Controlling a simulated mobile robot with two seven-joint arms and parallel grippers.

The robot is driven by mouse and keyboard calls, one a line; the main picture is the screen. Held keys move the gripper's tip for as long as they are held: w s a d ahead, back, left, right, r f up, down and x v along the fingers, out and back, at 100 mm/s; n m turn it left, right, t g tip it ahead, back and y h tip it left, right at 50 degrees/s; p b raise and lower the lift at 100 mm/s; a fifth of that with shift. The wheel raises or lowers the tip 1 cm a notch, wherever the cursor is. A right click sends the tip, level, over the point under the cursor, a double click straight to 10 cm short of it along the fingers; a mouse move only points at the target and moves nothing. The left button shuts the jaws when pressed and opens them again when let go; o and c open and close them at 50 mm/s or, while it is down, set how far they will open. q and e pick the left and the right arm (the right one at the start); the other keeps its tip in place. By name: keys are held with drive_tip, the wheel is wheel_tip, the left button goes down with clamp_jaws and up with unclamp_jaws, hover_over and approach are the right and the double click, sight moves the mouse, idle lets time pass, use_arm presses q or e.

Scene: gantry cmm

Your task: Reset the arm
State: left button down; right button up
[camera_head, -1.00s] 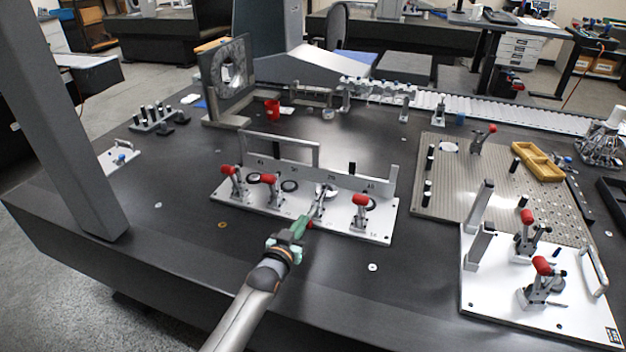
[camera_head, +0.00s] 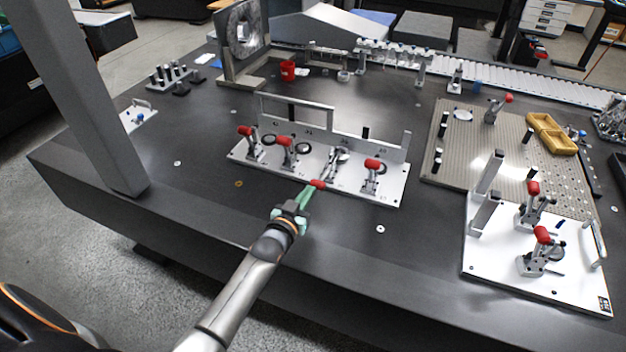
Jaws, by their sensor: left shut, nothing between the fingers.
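My left gripper (camera_head: 308,191) is shut and empty, its green fingers pointing up and right in the head view. Its tips are close to the red handle (camera_head: 318,184) of the third toggle clamp (camera_head: 336,160); I cannot tell whether they touch. That handle lies low toward the front edge of the white clamp plate (camera_head: 237,155). The other clamps on the plate, the first (camera_head: 246,131), the second (camera_head: 285,143) and the fourth (camera_head: 372,165), have red handles that stand higher. My right gripper is not in view.
A second white plate (camera_head: 490,263) with two red-handled clamps stands at right. Behind it lies a perforated plate (camera_head: 465,135) with a yellow tray (camera_head: 553,134). A grey column (camera_head: 80,90) rises at left. The dark table (camera_head: 215,215) is bare left of my arm.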

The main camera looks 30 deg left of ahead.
use_arm(q)
drive_tip(key=s+f, duration=0.1)
drive_tip(key=s, duration=0.2)
drive_tip(key=s+f, duration=0.1)
drive_tip(key=shift+s+d+f, duration=0.1)
drive_tip(key=shift+s+f, duration=0.1)
drive_tip(key=shift+f, duration=0.1)
